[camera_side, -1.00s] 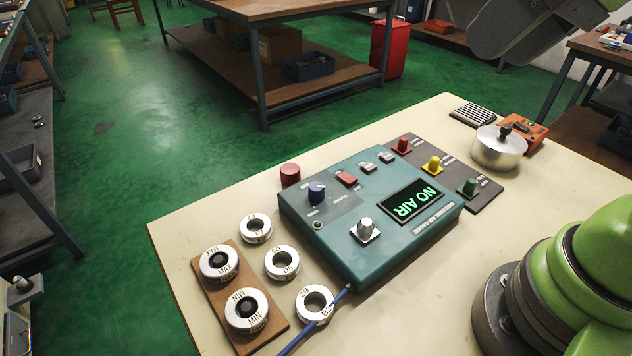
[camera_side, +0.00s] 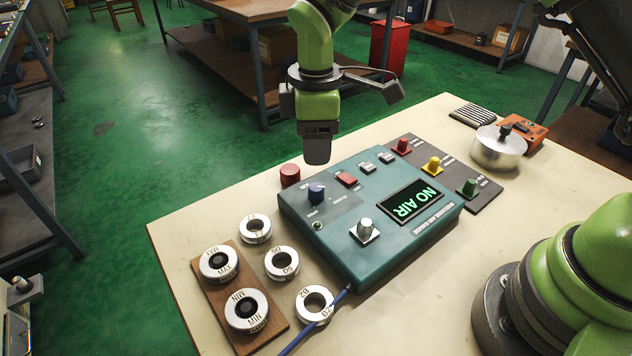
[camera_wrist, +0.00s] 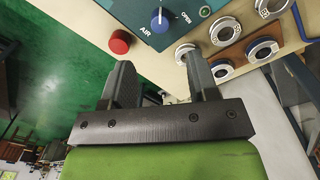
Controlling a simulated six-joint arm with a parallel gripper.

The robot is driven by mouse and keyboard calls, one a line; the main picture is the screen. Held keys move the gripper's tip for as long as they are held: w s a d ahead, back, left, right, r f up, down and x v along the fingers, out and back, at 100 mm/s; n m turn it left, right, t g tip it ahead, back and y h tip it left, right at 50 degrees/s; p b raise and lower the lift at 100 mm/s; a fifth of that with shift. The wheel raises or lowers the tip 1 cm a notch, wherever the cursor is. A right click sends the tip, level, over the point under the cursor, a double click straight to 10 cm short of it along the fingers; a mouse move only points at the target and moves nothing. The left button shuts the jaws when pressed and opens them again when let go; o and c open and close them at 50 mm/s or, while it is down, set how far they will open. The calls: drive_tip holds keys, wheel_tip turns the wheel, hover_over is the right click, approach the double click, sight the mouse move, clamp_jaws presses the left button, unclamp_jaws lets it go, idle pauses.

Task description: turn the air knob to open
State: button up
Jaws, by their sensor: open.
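The blue air knob (camera_side: 317,192) stands on the top of the teal control box (camera_side: 352,268), near its back left corner. In the wrist view the knob (camera_wrist: 160,20) shows at the top, between the AIR and OPEN labels. Its white mark appears to point up the picture, not at OPEN. The box's display (camera_side: 411,203) reads NO AIR in green. My gripper (camera_side: 317,158) hangs pointing down, above and behind the knob in the side view, apart from it. In the wrist view my gripper (camera_wrist: 159,62) has its two fingers spread, with nothing between them.
A red round button or cap (camera_side: 290,175) stands beside the box near the knob.

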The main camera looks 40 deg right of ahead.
sight(316, 186)
wheel_tip(316, 186, down, 9)
drive_tip(key=shift+w+d+f, duration=0.1)
drive_tip(key=shift+w+f, duration=0.05)
idle(0.4)
drive_tip(key=c, duration=0.9)
